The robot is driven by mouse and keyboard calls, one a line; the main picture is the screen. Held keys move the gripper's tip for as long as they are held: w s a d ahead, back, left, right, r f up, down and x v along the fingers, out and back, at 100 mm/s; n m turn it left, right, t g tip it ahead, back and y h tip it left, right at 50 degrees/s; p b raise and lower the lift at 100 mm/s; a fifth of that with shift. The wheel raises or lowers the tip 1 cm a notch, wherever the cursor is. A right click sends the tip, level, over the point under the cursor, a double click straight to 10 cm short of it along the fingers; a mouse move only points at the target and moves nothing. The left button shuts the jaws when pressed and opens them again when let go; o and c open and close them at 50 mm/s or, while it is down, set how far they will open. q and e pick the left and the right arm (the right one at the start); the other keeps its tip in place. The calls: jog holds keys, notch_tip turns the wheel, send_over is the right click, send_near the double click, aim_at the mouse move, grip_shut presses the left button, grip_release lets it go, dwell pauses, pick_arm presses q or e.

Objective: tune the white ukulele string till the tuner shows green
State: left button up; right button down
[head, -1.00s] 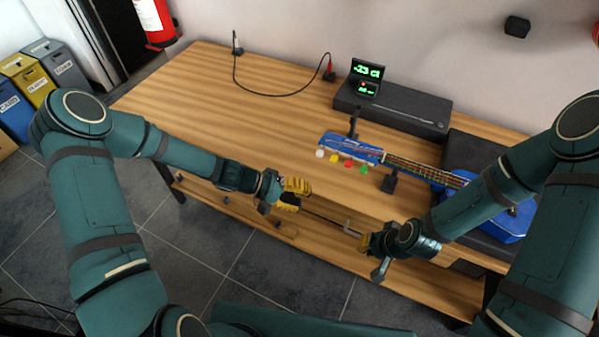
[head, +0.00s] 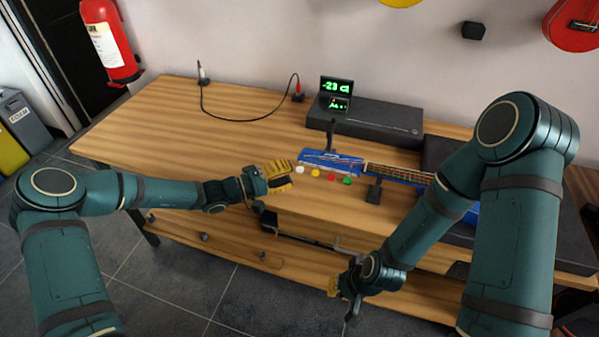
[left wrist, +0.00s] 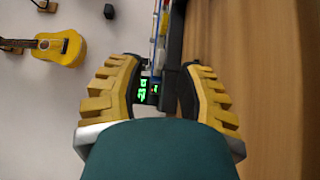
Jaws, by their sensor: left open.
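The blue ukulele (head: 330,160) lies on the bench with its headstock to the left; my right arm covers part of its body. Along its near side sit a white peg (head: 300,169), a yellow peg (head: 315,173), a red peg (head: 330,176) and a green peg (head: 347,180). The tuner (head: 337,88) shows green digits that look like -23; it also shows in the left wrist view (left wrist: 142,90). My left gripper (head: 287,176) is open, its yellow fingers just left of the white peg. My right gripper (head: 335,287) hangs in front of the bench; its opening is unclear.
A dark stand (head: 374,190) supports the neck. A black cable (head: 245,117) lies at the back left. The left part of the bench (head: 180,130) is clear. A fire extinguisher (head: 108,40) hangs at the left.

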aim_at(299, 169)
pick_arm(q)
jog(key=shift+x, duration=2)
jog(key=shift+o, duration=0.4)
grip_shut()
